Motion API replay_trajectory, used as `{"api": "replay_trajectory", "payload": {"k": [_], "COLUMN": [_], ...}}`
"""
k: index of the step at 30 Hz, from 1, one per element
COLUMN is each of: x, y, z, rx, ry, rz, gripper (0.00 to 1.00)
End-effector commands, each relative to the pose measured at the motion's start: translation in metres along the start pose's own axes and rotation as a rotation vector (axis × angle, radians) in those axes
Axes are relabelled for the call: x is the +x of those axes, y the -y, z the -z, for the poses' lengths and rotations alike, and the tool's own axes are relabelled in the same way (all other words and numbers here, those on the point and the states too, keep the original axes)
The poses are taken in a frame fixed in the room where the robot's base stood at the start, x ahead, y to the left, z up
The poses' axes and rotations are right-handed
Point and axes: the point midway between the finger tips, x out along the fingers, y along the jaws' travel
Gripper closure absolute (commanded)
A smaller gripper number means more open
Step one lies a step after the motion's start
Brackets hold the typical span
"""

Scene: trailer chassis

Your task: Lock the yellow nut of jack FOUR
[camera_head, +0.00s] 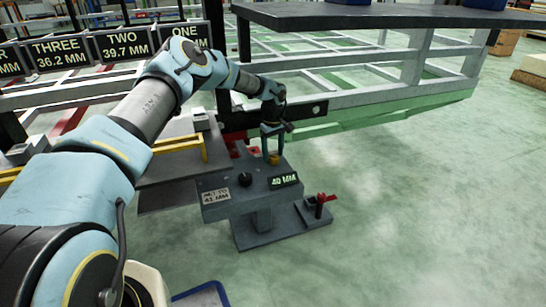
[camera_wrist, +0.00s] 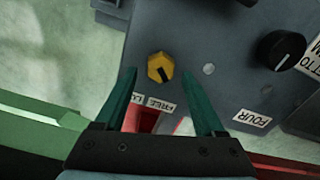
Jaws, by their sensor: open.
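The yellow nut (camera_wrist: 160,67) is on the grey top of the jack box in the wrist view. Its dark mark points down and slightly right, towards the FREE label (camera_wrist: 160,104); a second label beside it is partly hidden by my left finger. A FOUR label (camera_wrist: 252,118) is on the same top. My gripper (camera_wrist: 159,75) is open and empty, with one fingertip on each side of the nut in the picture, apart from it. In the head view my gripper (camera_head: 272,138) points down above the nut (camera_head: 274,159).
A black knob (camera_wrist: 283,50) is on the box top. The box (camera_head: 225,208) carries a 40 MM display (camera_head: 284,180) and a set-to plate (camera_head: 216,196). The chassis rail (camera_head: 300,113) runs close behind. A red-handled part (camera_head: 322,200) stands at the right; open floor lies beyond.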

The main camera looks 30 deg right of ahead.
Motion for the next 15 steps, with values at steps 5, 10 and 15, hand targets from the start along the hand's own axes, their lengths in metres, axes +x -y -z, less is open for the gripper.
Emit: {"api": "replay_trajectory", "payload": {"k": [5,10,15], "x": [0.0067,0.0066,0.0065], "y": [-0.0004,-0.0003,-0.0002], "z": [0.0000,0.0001,0.0001], "rx": [0.000,0.000,0.000], "ry": [0.000,0.000,0.000], "rz": [-0.001,-0.001,-0.001], "gripper": [0.29,0.29,0.42]}}
